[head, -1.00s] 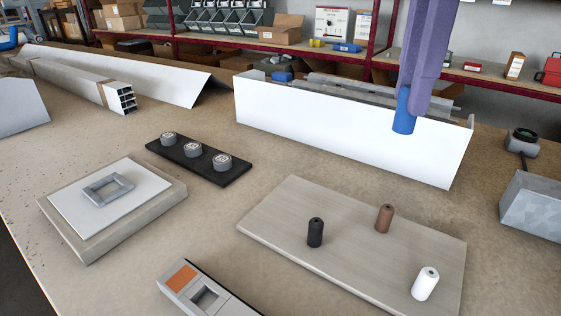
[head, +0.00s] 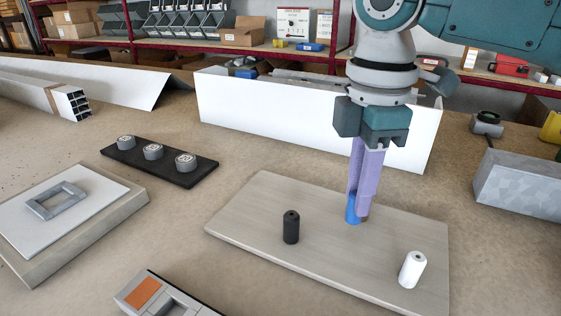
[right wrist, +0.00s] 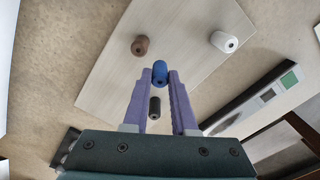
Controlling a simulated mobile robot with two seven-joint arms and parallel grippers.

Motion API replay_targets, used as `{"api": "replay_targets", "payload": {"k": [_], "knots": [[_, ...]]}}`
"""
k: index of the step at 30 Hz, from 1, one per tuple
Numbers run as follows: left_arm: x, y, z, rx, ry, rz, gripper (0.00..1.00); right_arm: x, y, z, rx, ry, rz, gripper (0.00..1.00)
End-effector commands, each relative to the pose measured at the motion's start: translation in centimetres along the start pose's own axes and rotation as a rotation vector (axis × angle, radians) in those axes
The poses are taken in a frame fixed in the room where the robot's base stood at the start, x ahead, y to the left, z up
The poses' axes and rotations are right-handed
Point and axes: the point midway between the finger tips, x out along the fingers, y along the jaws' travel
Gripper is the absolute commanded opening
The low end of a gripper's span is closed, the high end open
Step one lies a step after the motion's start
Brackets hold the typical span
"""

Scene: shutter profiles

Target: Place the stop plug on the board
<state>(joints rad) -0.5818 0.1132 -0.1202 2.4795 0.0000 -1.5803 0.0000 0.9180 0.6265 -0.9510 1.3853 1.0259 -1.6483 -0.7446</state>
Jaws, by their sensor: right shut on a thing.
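My right gripper (head: 364,212) is shut on a blue stop plug (head: 353,208) and holds it upright over the pale wooden board (head: 260,215). The blue plug (right wrist: 160,72) also shows between the fingertips in the right wrist view. I cannot tell whether its lower end touches the board. A black plug (head: 291,227) and a white plug (head: 412,269) stand on the board. A brown plug (right wrist: 140,45) stands there too, clear in the right wrist view, mostly hidden behind my fingers in the head view. My left gripper is not in view.
A long white profile (head: 300,125) lies behind the board. A black strip (head: 160,160) with three round grey pieces lies to the left, near a slab with a grey frame (head: 55,200). A grey block (head: 520,185) is at the right.

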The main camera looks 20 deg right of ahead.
Motion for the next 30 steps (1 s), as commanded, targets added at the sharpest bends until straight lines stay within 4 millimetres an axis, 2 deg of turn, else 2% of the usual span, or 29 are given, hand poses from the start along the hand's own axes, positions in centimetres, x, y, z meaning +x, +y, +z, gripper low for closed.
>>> {"api": "replay_targets", "payload": {"k": [1,4,17,18,25,30], "knots": [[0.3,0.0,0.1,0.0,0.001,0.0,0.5,1.1,-0.1,0.0,0.0,-0.001,-0.004,0.0],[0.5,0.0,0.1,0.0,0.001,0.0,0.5,2.3,-0.1,0.0,-0.001,-0.001,-0.003,0.0],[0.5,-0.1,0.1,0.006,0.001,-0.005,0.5,2.9,0.0,0.0,-0.001,-0.001,-0.001,0.0],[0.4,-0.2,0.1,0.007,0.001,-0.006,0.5,2.8,0.0,0.0,-0.001,-0.001,0.0,0.3],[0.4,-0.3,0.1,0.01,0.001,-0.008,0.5,2.8,0.0,0.0,-0.001,0.0,0.0,0.55],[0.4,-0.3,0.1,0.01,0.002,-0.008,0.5,2.8,0.0,0.0,-0.001,0.0,0.0,0.55]]}}
